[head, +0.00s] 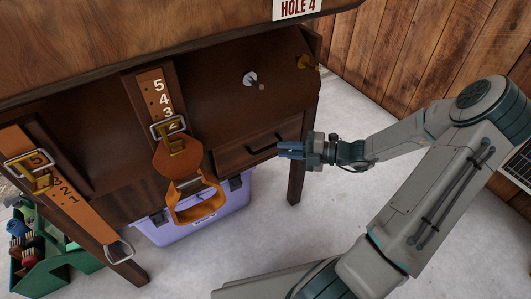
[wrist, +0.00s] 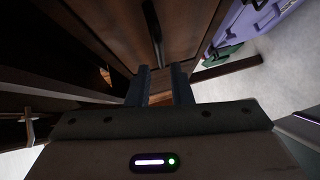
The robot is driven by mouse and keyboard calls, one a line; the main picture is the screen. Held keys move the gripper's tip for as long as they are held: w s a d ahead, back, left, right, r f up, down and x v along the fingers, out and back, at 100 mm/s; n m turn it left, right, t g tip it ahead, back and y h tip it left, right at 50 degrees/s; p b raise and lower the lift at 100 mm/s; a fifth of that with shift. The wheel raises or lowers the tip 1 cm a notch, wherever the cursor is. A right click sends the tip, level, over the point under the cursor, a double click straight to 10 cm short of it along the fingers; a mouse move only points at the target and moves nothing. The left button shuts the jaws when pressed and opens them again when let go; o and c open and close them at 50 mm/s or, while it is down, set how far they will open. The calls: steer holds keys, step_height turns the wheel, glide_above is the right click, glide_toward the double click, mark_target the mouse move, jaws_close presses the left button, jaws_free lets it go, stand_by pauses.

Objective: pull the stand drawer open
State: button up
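The stand drawer (head: 235,158) is a dark brown wooden front low on the right of the stand, and it looks shut. Its dark bar handle (head: 265,143) crosses the front; in the wrist view the handle (wrist: 156,30) lies ahead of the fingertips, roughly in line with the gap between them. My gripper (head: 281,150), with blue-grey fingers, is just right of the drawer in the head view. In the wrist view my gripper (wrist: 161,70) is open, with nothing seen between its fingers. It appears apart from the handle; the exact distance is unclear.
Leather straps with buckles (head: 160,105) hang on the stand's front, left of the drawer. A purple box (head: 195,222) and a green crate (head: 50,260) stand on the floor below. A stand leg (head: 297,180) is close to my gripper. The pale floor right of it is clear.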

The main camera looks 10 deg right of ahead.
mark_target(266, 147)
steer(key=b+x, duration=0.2)
steer(key=x, duration=0.4)
steer(key=shift+a, duration=0.3)
jaws_close()
